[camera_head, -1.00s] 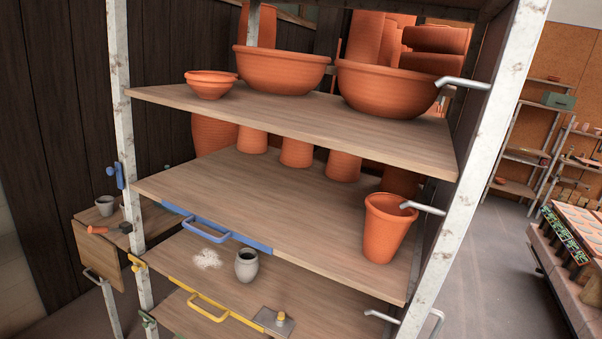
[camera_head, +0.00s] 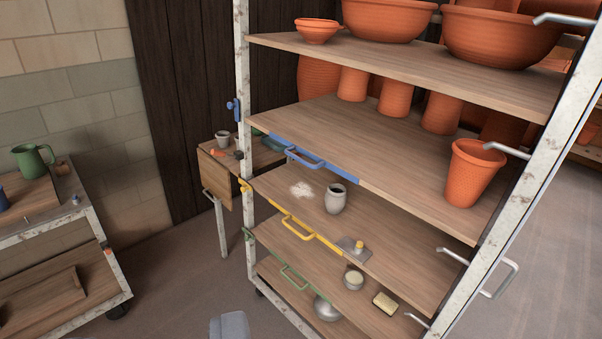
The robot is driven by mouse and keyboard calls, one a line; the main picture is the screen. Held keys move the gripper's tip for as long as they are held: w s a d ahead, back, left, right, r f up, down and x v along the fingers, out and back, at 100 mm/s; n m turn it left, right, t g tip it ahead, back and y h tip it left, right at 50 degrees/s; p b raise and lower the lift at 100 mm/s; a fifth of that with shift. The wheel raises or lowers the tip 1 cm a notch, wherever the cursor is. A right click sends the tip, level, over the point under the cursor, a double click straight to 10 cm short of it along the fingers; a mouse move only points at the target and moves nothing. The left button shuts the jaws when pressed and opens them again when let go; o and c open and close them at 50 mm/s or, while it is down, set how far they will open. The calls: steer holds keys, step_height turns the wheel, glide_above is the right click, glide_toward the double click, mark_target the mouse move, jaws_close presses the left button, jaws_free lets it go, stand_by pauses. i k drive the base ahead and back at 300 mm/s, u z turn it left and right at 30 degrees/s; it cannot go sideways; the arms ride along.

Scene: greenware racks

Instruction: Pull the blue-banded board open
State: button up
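The blue-banded board (camera_head: 400,160) is a wooden shelf board in the rack, above the yellow-banded one. Its blue band and blue bar handle (camera_head: 304,161) sit at the left part of its front edge. A terracotta pot (camera_head: 474,172) stands on its right front, and several terracotta pots stand farther back. A blue latch-like piece (camera_head: 233,109) is on the rack's left post near the board's height. A grey-blue part at the bottom edge may be mine, but I cannot make out gripper fingers.
The yellow-banded board (camera_head: 380,225) below bears a grey jar, white powder and a metal plate with a yellow knob. The green-banded board (camera_head: 345,318) is lowest. A small side table (camera_head: 213,165) stands left of the rack, and a cart (camera_head: 88,215) farther left. Floor between is clear.

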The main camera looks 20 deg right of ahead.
mark_target(401, 156)
steer(key=z, duration=0.05)
steer(key=k, duration=0.9)
steer(key=u, duration=0.45)
steer(key=i, duration=2.1)
steer(key=z, duration=0.7)
